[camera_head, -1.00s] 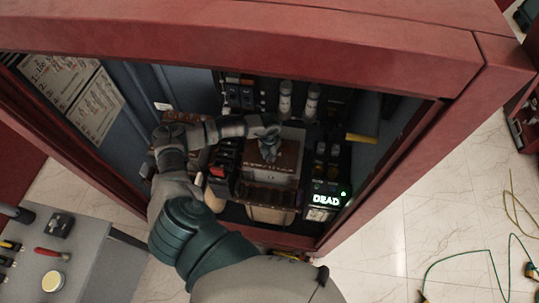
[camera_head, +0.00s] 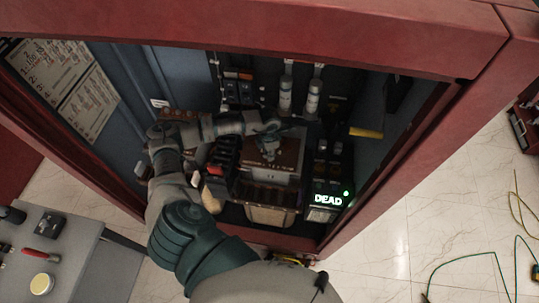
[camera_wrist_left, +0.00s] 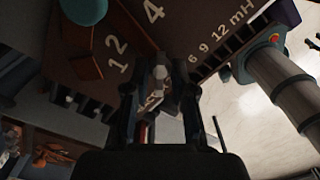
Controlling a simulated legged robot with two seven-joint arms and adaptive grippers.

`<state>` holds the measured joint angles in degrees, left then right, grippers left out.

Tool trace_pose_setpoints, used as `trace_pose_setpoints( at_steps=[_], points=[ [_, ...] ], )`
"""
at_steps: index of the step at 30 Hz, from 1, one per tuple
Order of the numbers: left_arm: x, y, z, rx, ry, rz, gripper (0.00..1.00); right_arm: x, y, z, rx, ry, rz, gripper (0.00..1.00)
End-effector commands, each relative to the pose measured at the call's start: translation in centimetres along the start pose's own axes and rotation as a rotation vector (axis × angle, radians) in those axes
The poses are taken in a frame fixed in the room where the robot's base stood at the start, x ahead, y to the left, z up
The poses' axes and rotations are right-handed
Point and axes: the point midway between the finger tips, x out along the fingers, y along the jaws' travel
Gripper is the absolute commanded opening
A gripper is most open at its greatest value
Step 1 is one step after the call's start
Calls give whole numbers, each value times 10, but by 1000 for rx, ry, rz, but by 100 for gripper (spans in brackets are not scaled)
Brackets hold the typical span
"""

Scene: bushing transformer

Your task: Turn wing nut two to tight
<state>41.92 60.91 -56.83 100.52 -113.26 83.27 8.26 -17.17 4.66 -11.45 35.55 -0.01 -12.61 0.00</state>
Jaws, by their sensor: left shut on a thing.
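My left gripper (camera_head: 269,148) reaches into the red cabinet from the left, over the brown transformer block (camera_head: 288,158). In the left wrist view my left gripper (camera_wrist_left: 160,100) is shut on a small pale metal part, which I take for the wing nut (camera_wrist_left: 158,88). It sits beside the printed numbers on the brown panel (camera_wrist_left: 115,25). The fingers hide much of the nut, and I cannot read which number belongs to it. My right gripper does not show.
The red cabinet frame (camera_head: 300,35) surrounds the work space. A black unit with a lit green "DEAD" display (camera_head: 328,199) stands right of the transformer. Two grey cylinders (camera_head: 285,95) stand behind. A grey table (camera_head: 80,265) with tools is at lower left.

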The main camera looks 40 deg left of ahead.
Motion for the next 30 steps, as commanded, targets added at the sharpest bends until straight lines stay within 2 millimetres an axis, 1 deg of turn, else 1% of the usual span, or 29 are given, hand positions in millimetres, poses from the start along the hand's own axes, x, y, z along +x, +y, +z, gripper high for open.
trace_pose_setpoints(
  at_steps=[1, 12, 15, 18, 24, 30],
  points=[
    [2, 2, 0, 42, -1, 4, 0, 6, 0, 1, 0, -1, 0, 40],
    [2, 2, 0, 369, -1, 5, 0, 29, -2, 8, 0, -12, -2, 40],
    [1, 2, 0, 440, -1, 5, 0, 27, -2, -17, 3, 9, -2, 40],
    [1, 2, 0, 499, 0, 4, 0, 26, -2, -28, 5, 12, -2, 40],
    [0, 3, 0, 582, 0, 6, 0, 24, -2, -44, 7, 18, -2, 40],
    [-1, 3, 0, 619, -1, 7, 0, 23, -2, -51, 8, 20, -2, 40]
  ],
)
